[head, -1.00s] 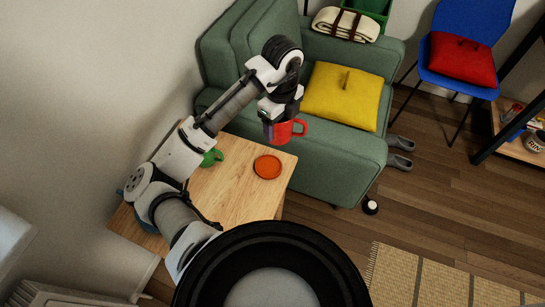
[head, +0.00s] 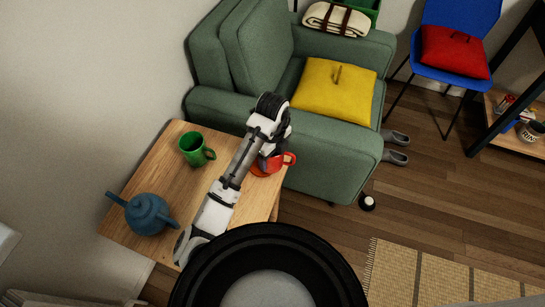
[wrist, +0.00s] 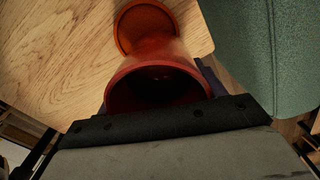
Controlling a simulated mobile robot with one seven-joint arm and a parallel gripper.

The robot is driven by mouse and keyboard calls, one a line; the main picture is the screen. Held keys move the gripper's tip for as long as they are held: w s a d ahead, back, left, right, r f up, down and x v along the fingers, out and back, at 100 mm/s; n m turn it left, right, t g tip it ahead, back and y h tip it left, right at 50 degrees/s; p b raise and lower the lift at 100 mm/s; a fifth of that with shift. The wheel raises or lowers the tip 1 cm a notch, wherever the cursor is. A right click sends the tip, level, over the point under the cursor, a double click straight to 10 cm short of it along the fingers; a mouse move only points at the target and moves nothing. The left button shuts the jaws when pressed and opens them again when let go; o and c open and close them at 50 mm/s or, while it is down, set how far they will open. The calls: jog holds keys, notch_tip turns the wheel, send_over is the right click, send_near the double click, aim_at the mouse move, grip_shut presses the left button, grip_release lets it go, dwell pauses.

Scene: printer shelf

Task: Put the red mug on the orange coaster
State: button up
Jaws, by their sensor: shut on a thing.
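The red mug (wrist: 158,88) is held in my gripper (head: 270,158), with its open rim toward the wrist camera. In the head view the mug (head: 280,162) shows partly behind the gripper, its handle pointing right. The orange coaster (wrist: 146,18) lies on the wooden table beyond the mug's base in the wrist view. The mug overlaps part of it. In the head view only a sliver of the coaster (head: 258,171) seems to show beside the gripper. I cannot tell whether mug and coaster touch.
The wooden table (head: 160,172) also bears a green mug (head: 192,149) at its back and a blue teapot (head: 148,213) at its left. A green armchair (head: 335,155) with a yellow cushion (head: 332,88) stands close to the table's right edge.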

jog(key=shift+f, duration=0.5)
jog(key=shift+f, duration=0.2)
jog(key=o, duration=1.2)
jog(key=shift+c, duration=0.2)
jog(key=shift+r, duration=0.1)
notch_tip(320, 180, up, 12)
jog(key=p, duration=0.2)
jog(key=shift+r, duration=0.1)
